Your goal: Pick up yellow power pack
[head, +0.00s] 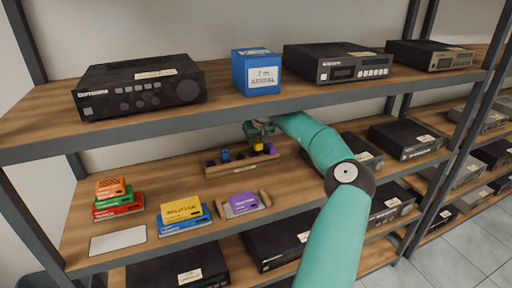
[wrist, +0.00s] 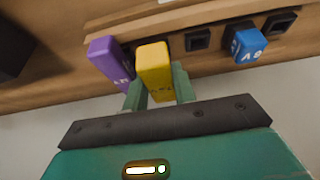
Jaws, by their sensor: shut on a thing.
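The yellow power pack (wrist: 153,66) is a small upright block in the wrist view, between a purple pack and an empty black socket. In the head view the yellow power pack (head: 258,147) is small and partly hidden by my gripper. My gripper (wrist: 158,85) is shut on it, with one green finger on each side. My gripper (head: 257,130) reaches over the wooden rack (head: 240,165) on the middle shelf in the head view. I cannot tell whether the pack is still seated in its socket.
A purple pack (wrist: 110,62) stands close beside the yellow one. The upper shelf (head: 222,107) is close above my arm. Colored boxes, such as a yellow one (head: 183,209), sit in front.

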